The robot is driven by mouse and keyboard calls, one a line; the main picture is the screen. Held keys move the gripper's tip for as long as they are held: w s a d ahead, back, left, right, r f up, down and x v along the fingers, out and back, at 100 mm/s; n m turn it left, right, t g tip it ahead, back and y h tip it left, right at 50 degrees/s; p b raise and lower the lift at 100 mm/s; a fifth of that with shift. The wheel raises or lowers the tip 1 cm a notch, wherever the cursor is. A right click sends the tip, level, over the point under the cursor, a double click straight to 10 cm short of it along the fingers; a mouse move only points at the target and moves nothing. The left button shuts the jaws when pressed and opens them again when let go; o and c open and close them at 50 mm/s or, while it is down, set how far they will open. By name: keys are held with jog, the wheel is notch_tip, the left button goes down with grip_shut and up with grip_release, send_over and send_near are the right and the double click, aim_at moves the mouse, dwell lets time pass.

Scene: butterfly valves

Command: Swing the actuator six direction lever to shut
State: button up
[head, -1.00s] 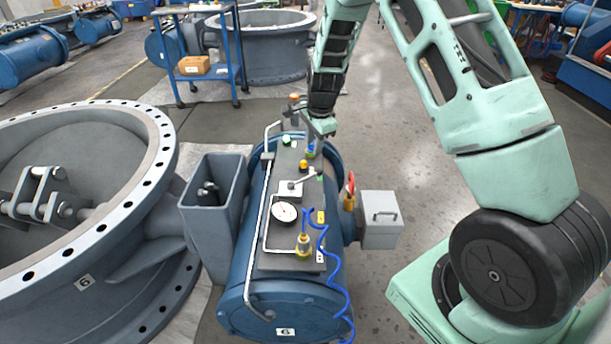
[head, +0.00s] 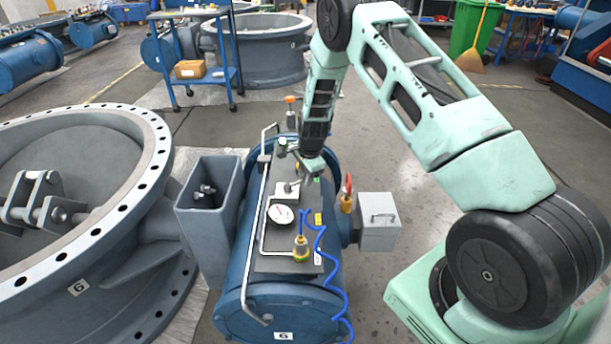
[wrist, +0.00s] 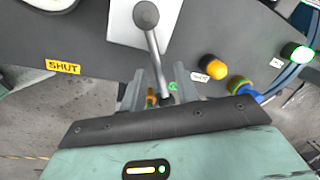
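The actuator six direction lever is a grey metal rod (wrist: 155,50) with a round end over a pale square plate (wrist: 123,22). In the head view, the plate (head: 290,196) sits on top of the blue actuator (head: 235,290) marked 6. My gripper (wrist: 161,88) is open, its two fingers apart on either side of the rod's near end. I cannot tell whether either finger touches it. In the head view my gripper (head: 306,176) is low over the panel and partly hides the lever. A yellow SHUT label (wrist: 63,67) lies left of the lever.
A round gauge (head: 281,214) and a brass fitting (head: 301,249) with a coiled blue hose (head: 322,262) are near the plate. A yellow-orange knob (wrist: 213,67) is close to my right finger.

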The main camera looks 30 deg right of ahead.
grip_shut()
